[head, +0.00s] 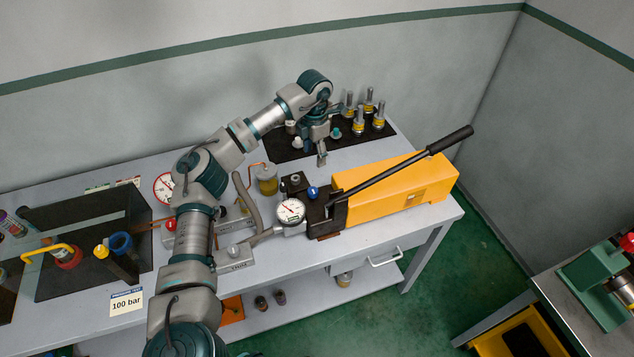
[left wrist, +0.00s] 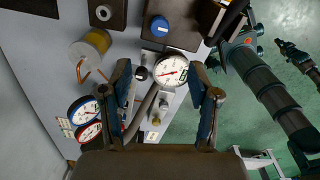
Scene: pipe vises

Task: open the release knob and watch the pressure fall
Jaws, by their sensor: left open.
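The blue release knob (head: 313,192) sits on the black valve block at the near end of the yellow hand pump (head: 400,185). It also shows in the left wrist view (left wrist: 159,26), beyond my fingertips. A round white pressure gauge (head: 291,211) stands beside the block. The gauge in the left wrist view (left wrist: 171,70) shows a red needle, but its value is too small to read. My left gripper (head: 321,159) is open and empty, its fingers pointing down behind the knob and apart from it. In the wrist view its two fingers (left wrist: 160,80) show to either side of the gauge.
The pump's long black lever (head: 400,165) slants up to the right. Several metal fittings (head: 358,121) stand on a dark mat behind.

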